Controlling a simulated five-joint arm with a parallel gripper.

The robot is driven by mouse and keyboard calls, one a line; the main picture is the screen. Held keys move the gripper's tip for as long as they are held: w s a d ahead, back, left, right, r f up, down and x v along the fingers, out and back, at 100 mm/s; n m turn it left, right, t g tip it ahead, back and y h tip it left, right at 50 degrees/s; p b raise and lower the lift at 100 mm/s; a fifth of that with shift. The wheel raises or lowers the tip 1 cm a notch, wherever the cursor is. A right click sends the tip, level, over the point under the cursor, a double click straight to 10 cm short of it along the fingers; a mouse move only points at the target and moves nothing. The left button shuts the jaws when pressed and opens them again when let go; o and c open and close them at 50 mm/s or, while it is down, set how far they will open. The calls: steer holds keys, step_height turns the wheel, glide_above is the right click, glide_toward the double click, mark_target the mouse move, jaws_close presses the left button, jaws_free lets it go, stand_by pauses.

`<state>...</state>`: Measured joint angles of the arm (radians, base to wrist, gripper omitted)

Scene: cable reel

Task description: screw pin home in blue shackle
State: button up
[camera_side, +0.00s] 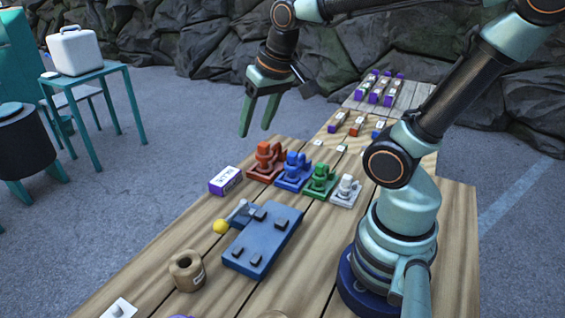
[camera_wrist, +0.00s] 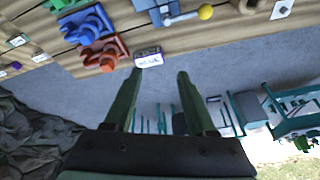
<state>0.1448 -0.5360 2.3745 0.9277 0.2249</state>
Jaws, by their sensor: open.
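The blue shackle (camera_side: 294,172) stands on its base on the wooden table, second from the left in a row with a red, a green and a white one. In the wrist view the blue shackle (camera_wrist: 86,24) is at the upper left, beyond the red one. Whether its pin is seated is too small to tell. My gripper (camera_side: 255,136) is open and empty, in the air past the table's left edge, to the left of and above the red shackle. Its two green fingers (camera_wrist: 158,75) point up in the wrist view with nothing between them.
The red shackle (camera_side: 267,160) and a purple-white box (camera_side: 224,181) lie nearest my gripper. Green (camera_side: 320,181) and white (camera_side: 345,190) shackles stand right of the blue one.

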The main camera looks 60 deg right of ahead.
steer(key=d+f+m+g, duration=0.1)
steer(key=d+f+m, duration=0.1)
steer(key=d+m, duration=0.2)
steer(key=d+f+m+g, duration=0.1)
steer(key=d+f+m, duration=0.2)
steer(key=d, duration=0.4)
steer(key=d+f+m+g, duration=0.2)
steer(key=d+m, duration=0.3)
steer(key=m, duration=0.1)
steer(key=shift+w+d+f+y, duration=0.2)
steer(key=shift+d+f+y, duration=0.05)
steer(key=shift+f+y, duration=0.05)
steer(key=shift+s+d+f+m, duration=0.1)
steer(key=shift+d+f+m, duration=0.25)
steer(key=shift+f+m, duration=0.05)
step_height(320, 180, down, 4)
steer(key=shift+r, duration=0.2)
steer(key=n, duration=1.5)
steer(key=shift+n, duration=0.4)
steer(key=n, duration=0.8)
steer(key=shift+n, duration=0.3)
steer(key=n, duration=1.1)
steer(key=shift+n, duration=0.3)
